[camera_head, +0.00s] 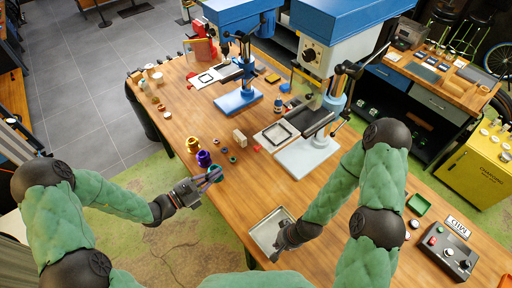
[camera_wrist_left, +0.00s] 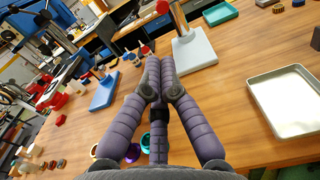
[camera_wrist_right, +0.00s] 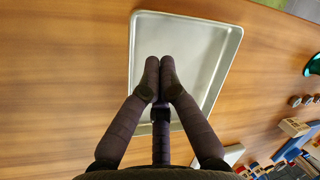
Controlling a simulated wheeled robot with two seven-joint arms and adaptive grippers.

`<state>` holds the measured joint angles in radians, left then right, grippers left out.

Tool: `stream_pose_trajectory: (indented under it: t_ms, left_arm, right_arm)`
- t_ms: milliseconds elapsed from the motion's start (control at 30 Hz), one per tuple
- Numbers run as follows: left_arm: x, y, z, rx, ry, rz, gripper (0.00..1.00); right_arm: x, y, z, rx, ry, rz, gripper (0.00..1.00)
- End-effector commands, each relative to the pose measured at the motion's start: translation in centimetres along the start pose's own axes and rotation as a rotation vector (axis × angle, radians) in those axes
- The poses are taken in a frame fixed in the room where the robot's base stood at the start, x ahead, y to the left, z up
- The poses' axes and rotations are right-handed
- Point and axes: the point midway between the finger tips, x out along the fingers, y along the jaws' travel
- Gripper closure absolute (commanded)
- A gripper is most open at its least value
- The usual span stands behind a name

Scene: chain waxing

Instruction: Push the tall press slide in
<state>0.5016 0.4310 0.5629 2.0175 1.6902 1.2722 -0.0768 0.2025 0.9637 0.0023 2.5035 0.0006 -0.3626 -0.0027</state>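The tall press (camera_head: 325,55) has a blue head, white body and pale grey base (camera_head: 306,160), and stands at the middle right of the bench in the head view. A flat plate with a dark frame (camera_head: 278,133), which looks like its slide, sticks out left of its column. Its pale base also seems to show in the left wrist view (camera_wrist_left: 195,52). My left gripper (camera_head: 215,176) is over the bench near the front edge, apart from the press; its fingers (camera_wrist_left: 160,65) meet with nothing between them. My right gripper (camera_head: 279,242) is over the metal tray (camera_head: 257,235); its fingertips (camera_wrist_right: 160,63) meet, empty.
A smaller blue press (camera_head: 238,101) stands behind to the left. Purple, gold and teal spools (camera_head: 204,158) and a beige block (camera_head: 240,137) lie between my left gripper and the presses. A control box (camera_head: 450,250) and green tray (camera_head: 418,204) are at the right.

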Motion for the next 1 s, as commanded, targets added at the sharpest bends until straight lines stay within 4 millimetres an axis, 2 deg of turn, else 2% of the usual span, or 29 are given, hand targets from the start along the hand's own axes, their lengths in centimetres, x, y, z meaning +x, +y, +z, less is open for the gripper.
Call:
stream_pose_trajectory:
  t_ms: [167,700,1000]
  left_arm:
    - [2.2,-0.2,0.0,0.000,0.000,-0.006,1.00]
    - [11.6,-0.2,-0.1,0.001,0.000,-0.005,1.00]
    - [13.7,-0.1,0.0,0.001,0.000,-0.002,1.00]
  right_arm:
    - [0.1,0.0,0.1,0.000,-0.001,0.000,1.00]
    - [0.6,0.2,0.0,0.000,0.000,0.000,1.00]
    - [0.7,0.2,0.0,0.000,0.000,0.000,1.00]
